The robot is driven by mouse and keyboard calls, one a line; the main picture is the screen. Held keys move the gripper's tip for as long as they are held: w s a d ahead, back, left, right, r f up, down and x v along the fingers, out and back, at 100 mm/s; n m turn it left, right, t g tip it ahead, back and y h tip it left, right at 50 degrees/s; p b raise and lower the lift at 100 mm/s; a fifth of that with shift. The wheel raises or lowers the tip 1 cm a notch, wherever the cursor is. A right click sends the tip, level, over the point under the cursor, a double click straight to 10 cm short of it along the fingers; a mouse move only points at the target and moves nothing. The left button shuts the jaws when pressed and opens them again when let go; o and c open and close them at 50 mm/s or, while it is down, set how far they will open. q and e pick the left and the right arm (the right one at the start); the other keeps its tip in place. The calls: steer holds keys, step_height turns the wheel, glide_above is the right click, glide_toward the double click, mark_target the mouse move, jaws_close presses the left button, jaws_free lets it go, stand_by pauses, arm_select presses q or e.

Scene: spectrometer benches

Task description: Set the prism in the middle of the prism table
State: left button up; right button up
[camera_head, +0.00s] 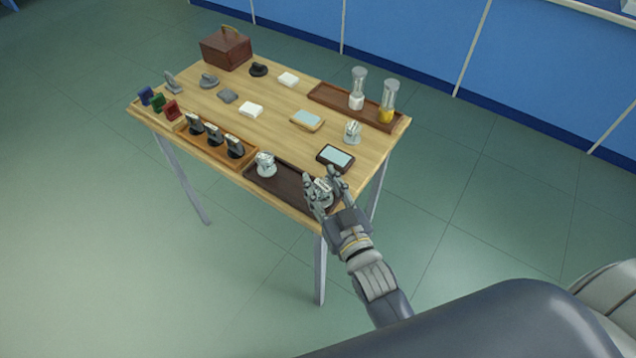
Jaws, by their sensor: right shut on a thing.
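My right gripper (321,181) is over the near right end of a dark brown tray (285,181) at the table's front edge. It is shut on a small grey and white piece (322,190), partly hidden by the fingers; I cannot tell whether it touches the tray. A similar grey and white piece (265,164) stands at the tray's left end, and another (352,132) stands near the table's right edge. The pieces are too small to tell which is the prism or the prism table. My left gripper is not in view.
The wooden table (276,137) also carries an orange-brown tray (217,150) of black holders, a dark-framed screen (335,157), a tan-framed screen (307,120), a back tray (330,97) with two glass cylinders and a brown box (226,49). Floor is clear around it.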

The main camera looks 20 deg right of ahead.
mark_target(318, 183)
steer(key=shift+w, duration=0.65)
steer(key=shift+w+a, duration=0.1)
steer(key=shift+w, duration=0.55)
step_height(318, 183, down, 2)
steer(key=shift+s+f, duration=0.1)
steer(key=shift+s, duration=0.05)
steer(key=shift+f+p, duration=0.15)
steer(key=shift+p, duration=0.25)
steer(key=shift+f, duration=0.4)
steer(key=shift+f, duration=0.2)
steer(key=o, duration=1.1)
